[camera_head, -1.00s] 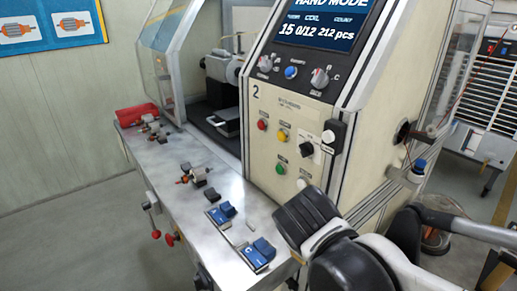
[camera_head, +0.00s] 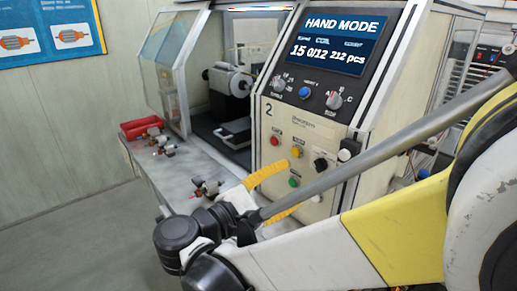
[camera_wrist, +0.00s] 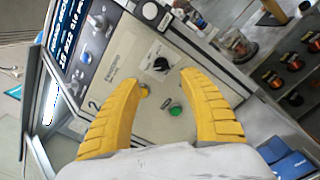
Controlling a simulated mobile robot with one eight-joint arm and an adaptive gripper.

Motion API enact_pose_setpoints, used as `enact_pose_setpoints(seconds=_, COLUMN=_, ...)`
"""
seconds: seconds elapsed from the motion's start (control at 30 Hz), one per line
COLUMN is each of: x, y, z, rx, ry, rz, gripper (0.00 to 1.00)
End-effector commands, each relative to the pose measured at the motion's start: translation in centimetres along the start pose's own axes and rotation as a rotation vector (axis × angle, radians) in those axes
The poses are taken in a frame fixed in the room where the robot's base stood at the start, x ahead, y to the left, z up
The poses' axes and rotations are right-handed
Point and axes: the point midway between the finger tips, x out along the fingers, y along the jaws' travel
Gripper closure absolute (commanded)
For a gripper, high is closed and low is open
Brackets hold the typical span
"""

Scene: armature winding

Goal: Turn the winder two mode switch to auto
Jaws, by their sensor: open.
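Winder two (camera_head: 285,118) is the cream machine marked "2", and its screen (camera_head: 340,40) reads HAND MODE. A black rotary switch (camera_head: 320,165) on a white label sits on its lower panel, right of the buttons; I take it as the mode switch. The switch also shows in the wrist view (camera_wrist: 161,65), just beyond the space between the fingertips. Its exact pointing and label text are too small to read. My gripper (camera_head: 293,187) has yellow fingers, spread open and empty, in front of the panel. In the wrist view my gripper (camera_wrist: 164,80) faces the panel, apart from the switch.
Red (camera_head: 276,140), yellow (camera_head: 297,151) and green (camera_head: 293,182) buttons sit close to the switch. A white-and-black knob (camera_head: 348,150) is at its upper right. Two selector knobs and a blue button (camera_head: 305,92) are above. A metal bench (camera_head: 165,180) holds small armatures.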

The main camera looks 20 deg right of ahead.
Motion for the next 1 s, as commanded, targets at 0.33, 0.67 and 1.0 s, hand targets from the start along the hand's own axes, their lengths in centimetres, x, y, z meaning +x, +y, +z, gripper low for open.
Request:
enact_pose_setpoints(seconds=0.33, x=6.8, y=-0.3, z=-0.1, rx=0.002, ry=-0.002, rz=-0.006, gripper=0.5)
enact_pose_setpoints(seconds=0.67, x=9.9, y=-0.1, z=-0.1, rx=0.002, ry=0.002, rz=-0.003, gripper=0.5)
enact_pose_setpoints(seconds=1.0, x=9.9, y=-0.1, z=-0.1, rx=0.003, ry=0.003, rz=-0.002, gripper=0.79)
